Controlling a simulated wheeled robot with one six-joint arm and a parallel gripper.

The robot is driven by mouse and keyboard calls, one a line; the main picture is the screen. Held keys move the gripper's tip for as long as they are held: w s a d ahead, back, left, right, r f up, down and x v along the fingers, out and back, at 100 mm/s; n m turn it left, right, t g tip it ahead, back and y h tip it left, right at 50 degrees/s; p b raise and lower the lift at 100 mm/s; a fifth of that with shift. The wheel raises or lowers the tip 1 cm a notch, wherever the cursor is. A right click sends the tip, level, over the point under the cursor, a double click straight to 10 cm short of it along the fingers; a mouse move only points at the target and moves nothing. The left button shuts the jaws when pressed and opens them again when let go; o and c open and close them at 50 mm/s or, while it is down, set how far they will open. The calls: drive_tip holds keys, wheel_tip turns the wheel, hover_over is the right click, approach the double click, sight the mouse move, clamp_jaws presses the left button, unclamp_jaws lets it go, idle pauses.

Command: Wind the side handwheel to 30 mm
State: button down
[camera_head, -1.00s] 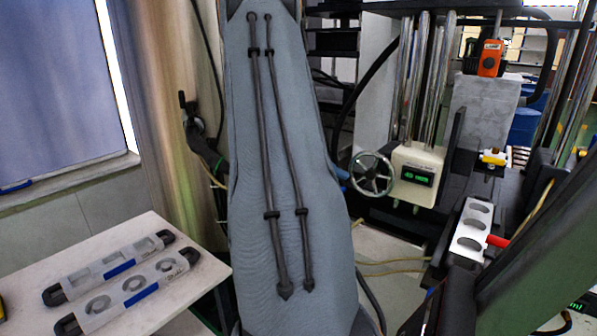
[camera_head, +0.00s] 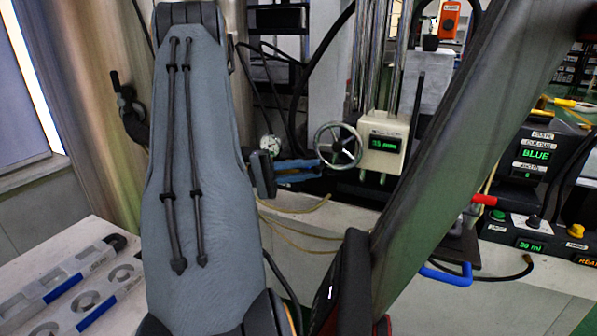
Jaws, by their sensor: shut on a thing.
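The side handwheel (camera_head: 338,147) is a spoked metal wheel on the left side of a cream housing at the back centre. The green readout (camera_head: 384,143) on the housing appears to show 35 mm. My gripper (camera_head: 316,165) comes in from the left with bluish fingers at the wheel's lower left rim. It is shut on the handwheel; the exact contact is small and partly hidden.
My arm crosses the right half and hides part of the machine. A control panel (camera_head: 536,155) reading BLUE stands at the right, with a lower display (camera_head: 530,245). Moulds (camera_head: 58,288) lie on a white table (camera_head: 85,238) at lower left. A cable hangs below the wheel.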

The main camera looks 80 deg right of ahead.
drive_tip(key=shift+s+f+g+b, duration=0.2)
drive_tip(key=shift+f+g+b, duration=0.25)
drive_tip(key=shift+b, duration=1.1)
drive_tip(key=b, duration=0.3)
drive_tip(key=n+g+b, duration=0.1)
drive_tip(key=b, duration=0.2)
drive_tip(key=shift+s+a+f+h+b, duration=0.1)
drive_tip(key=shift+s+f+h+b, duration=0.2)
drive_tip(key=shift+h+b, duration=0.1)
drive_tip(key=b, duration=0.5)
drive_tip(key=g+b, duration=0.1)
drive_tip(key=b, duration=0.5)
drive_tip(key=shift+s+a+f+n+h, duration=0.15)
drive_tip(key=shift+s+f+n+h, duration=0.15)
drive_tip(key=shift+s+n, duration=0.1)
drive_tip(key=shift+s+r+g+h+b, duration=0.2)
drive_tip(key=shift+g+h+b, duration=0.15)
drive_tip(key=shift+b, duration=1.35)
drive_tip(key=c, duration=1.6)
unclamp_jaws()
drive_tip(key=shift+c, duration=0.2)
